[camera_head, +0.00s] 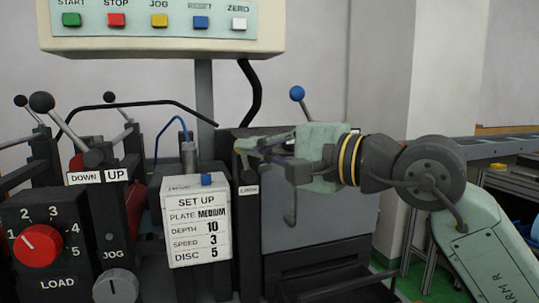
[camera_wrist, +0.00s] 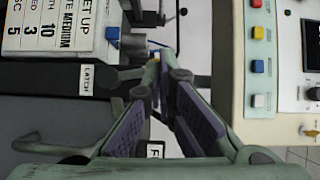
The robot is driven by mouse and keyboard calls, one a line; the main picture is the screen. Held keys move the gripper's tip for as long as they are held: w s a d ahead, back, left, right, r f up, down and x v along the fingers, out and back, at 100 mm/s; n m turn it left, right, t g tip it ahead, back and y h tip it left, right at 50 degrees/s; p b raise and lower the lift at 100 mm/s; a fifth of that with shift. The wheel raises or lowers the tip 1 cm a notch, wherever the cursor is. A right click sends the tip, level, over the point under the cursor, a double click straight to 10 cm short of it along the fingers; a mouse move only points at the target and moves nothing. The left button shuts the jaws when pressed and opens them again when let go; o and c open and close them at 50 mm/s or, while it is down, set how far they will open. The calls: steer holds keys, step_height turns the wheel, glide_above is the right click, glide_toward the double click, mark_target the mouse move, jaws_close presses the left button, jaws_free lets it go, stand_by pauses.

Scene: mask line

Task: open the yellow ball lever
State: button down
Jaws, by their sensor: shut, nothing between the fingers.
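My gripper (camera_head: 264,147) reaches left, level, in front of the dark machine housing in the head view; its fingers are shut with nothing held. In the wrist view the fingers (camera_wrist: 164,62) converge towards the top centre. A small dull yellow rounded piece (camera_head: 246,144) shows at the fingertips in the head view; I cannot tell whether it is the yellow ball lever or part of a finger. No yellow ball shows clearly in the wrist view, where the fingers cover much of the middle. A blue ball lever (camera_head: 297,93) stands upright behind the gripper.
A set-up card (camera_head: 197,222) stands left of the fingers, beside a latch label (camera_wrist: 87,80). A button panel (camera_head: 160,28) hangs above. Several black ball levers (camera_head: 41,102) and a red load knob (camera_head: 38,246) are at left. A wall pillar (camera_head: 378,80) is behind the arm.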

steer(key=a+n+h, duration=0.1)
steer(key=n, duration=0.1)
steer(key=a+n+g+h, duration=0.1)
steer(key=n+h, duration=0.1)
steer(key=shift+s+a+f, duration=0.15)
steer(key=shift+s+a, duration=0.2)
steer(key=shift+s, duration=0.05)
steer(key=n+h, duration=0.1)
steer(key=a+f+n+h, duration=0.1)
steer(key=n+h+p, duration=0.1)
steer(key=shift+s+a+f, duration=0.25)
steer(key=shift+s+a, duration=0.05)
steer(key=shift+a, duration=0.1)
steer(key=shift+w+d+f, duration=0.1)
steer(key=shift+d, duration=0.05)
steer(key=shift+w+d+f, duration=0.15)
steer(key=shift+d+f, duration=0.1)
steer(key=shift+d, duration=0.35)
